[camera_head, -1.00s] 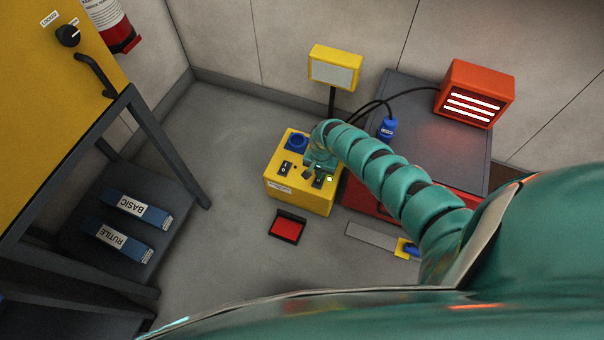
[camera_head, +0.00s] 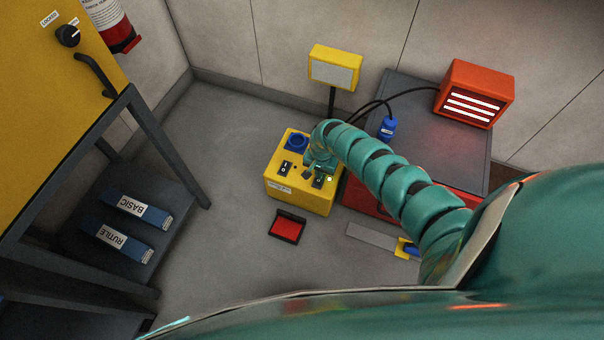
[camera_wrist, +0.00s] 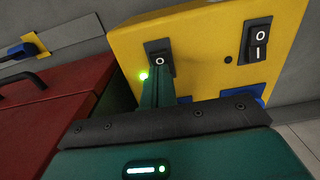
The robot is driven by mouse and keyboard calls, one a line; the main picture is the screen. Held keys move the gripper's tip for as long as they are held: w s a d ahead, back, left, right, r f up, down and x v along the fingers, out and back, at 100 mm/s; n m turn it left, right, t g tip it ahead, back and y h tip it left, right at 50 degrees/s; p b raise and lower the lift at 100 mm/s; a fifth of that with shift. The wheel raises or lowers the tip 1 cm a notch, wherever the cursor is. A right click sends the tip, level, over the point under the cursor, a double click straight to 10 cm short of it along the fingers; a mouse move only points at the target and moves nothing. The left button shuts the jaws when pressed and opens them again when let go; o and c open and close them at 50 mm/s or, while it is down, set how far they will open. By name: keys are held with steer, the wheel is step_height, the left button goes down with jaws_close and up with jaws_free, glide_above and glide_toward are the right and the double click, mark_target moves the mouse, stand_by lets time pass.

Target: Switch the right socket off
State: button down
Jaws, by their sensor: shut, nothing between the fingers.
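The yellow socket box (camera_head: 300,203) stands on the floor. Its right switch (camera_wrist: 159,52) is a black rocker with an O showing; its lower part is hidden by my gripper. The green lamp (camera_wrist: 144,76) beside this switch is lit, and it also shows in the head view (camera_head: 330,179). The left switch (camera_wrist: 257,42) shows O and I, with a dark lamp (camera_wrist: 228,60) beside it. My gripper (camera_wrist: 161,74) is shut and empty, its tips at the right switch; I cannot tell whether they touch. The right socket is mostly hidden behind my gripper.
The left blue socket (camera_head: 297,142) is empty. A yellow-framed panel (camera_head: 333,70) on a post stands behind the box. A dark-topped red cabinet (camera_head: 410,130) stands close at right, with an orange heater (camera_head: 476,94) and a blue plug (camera_head: 388,128).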

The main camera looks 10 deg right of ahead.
steer(key=shift+f+b, duration=0.85)
steer(key=shift+f, duration=0.5)
stand_by(0.6)
steer(key=shift+r, duration=0.2)
step_height(320, 180, up, 7)
steer(key=p, duration=0.8)
steer(key=shift+f, duration=0.1)
stand_by(0.5)
